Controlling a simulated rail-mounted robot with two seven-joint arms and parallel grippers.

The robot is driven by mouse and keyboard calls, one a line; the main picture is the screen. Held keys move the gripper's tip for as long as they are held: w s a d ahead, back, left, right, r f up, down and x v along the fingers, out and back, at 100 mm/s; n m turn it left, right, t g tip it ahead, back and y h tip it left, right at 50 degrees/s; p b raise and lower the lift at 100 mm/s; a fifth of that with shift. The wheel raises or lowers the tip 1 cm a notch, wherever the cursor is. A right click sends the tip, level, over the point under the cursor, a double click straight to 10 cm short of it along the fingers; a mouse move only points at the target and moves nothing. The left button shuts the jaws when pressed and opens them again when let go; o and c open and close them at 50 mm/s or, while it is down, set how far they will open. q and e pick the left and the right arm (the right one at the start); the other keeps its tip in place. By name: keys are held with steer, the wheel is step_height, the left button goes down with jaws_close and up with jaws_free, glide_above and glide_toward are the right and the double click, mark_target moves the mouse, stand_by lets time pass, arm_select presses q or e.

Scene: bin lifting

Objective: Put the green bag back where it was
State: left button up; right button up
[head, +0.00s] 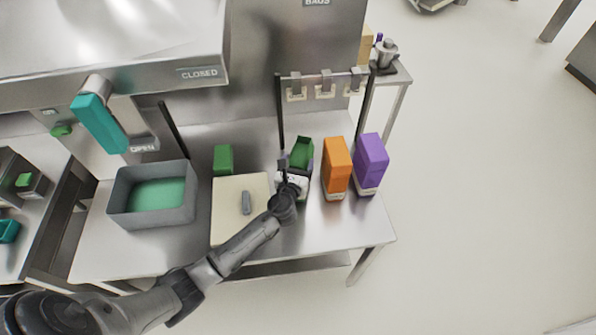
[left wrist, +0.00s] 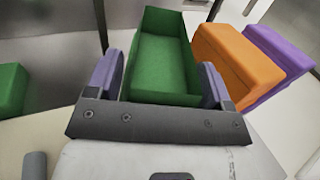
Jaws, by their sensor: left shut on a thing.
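The green bag (head: 302,153) is an open-topped, box-like bag at the back of the steel table, left of the orange bag. My left gripper (head: 296,172) is shut on it. In the left wrist view the green bag (left wrist: 160,60) sits between the two fingers of my left gripper (left wrist: 165,85), and its open top shows a green inside. Its lower part is hidden behind the gripper, so I cannot tell whether it touches the table. My right gripper is not in view.
An orange bag (head: 336,165) and a purple bag (head: 371,162) stand close on the right. A cream board (head: 228,225) with a grey handle, a green block (head: 223,158) and a grey bin (head: 122,208) are on the left. A rack with clips (head: 325,82) stands behind.

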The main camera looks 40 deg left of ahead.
arm_select(q)
steer(key=shift+f+b, duration=0.5)
steer(key=shift+f, duration=1.1)
steer(key=o, duration=0.6)
steer(key=shift+f, duration=0.2)
steer(key=o, duration=0.5)
steer(key=shift+r, duration=0.1)
steer(key=v, duration=1.2)
steer(key=shift+p, duration=0.3)
